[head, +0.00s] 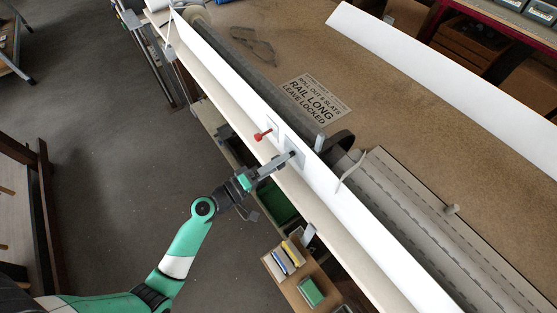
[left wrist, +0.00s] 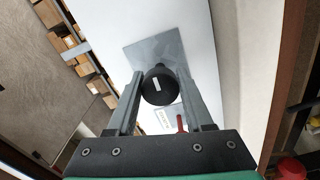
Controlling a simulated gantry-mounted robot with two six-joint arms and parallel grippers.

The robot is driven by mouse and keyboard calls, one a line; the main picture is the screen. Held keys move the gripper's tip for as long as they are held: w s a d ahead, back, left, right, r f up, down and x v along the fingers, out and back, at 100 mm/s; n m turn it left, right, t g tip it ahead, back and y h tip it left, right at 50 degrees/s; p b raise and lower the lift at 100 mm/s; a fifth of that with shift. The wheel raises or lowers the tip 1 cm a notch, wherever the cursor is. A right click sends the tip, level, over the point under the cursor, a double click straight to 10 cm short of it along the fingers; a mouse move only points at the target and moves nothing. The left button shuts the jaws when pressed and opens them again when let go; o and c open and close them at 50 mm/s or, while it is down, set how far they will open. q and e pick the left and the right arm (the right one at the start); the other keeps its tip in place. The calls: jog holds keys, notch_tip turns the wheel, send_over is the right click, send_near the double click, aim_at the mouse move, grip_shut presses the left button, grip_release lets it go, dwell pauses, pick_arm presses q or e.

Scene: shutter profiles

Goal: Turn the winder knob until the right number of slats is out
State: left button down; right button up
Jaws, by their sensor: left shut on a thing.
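The winder knob (left wrist: 160,85) is black and round with a pale mark, on a grey square plate (left wrist: 153,53) fixed to a white panel. My left gripper (head: 291,156) reaches it from the front, and the wrist view shows its two fingers (left wrist: 163,100) shut on the knob's sides. In the head view the fingers mostly hide the knob. Grey slats (head: 405,197) with rows of dashed slots lie on the bench behind the panel, at the right. A red lever (head: 263,134) sticks out of the panel left of the knob. My right gripper is not in view.
A sign (head: 318,101) on the bench reads "ROLL OUT 6 SLATS, RAIL LONG, LEAVE LOCKED". A dark strap loop (head: 341,143) stands behind the panel. Another white panel (head: 450,80) lies at the back right. A wooden tray (head: 298,279) with boxes stands below the bench front.

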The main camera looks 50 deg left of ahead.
pick_arm(q)
jog(key=n+p, duration=0.1)
jog(key=n, duration=0.4)
jog(key=shift+r+n+p, duration=0.15)
jog(key=shift+n+p, duration=0.15)
jog(key=shift+p, duration=0.05)
jog(key=n+p, duration=0.1)
jog(key=n, duration=0.3)
jog(key=shift+p, duration=0.3)
jog(key=n+p, duration=0.2)
jog(key=n, duration=0.3)
jog(key=shift+r+n, duration=0.1)
jog(key=shift+n, duration=0.3)
jog(key=shift+n+p, duration=0.6)
jog(key=shift+n, duration=1.1)
jog(key=shift+c, duration=1.6)
grip_release()
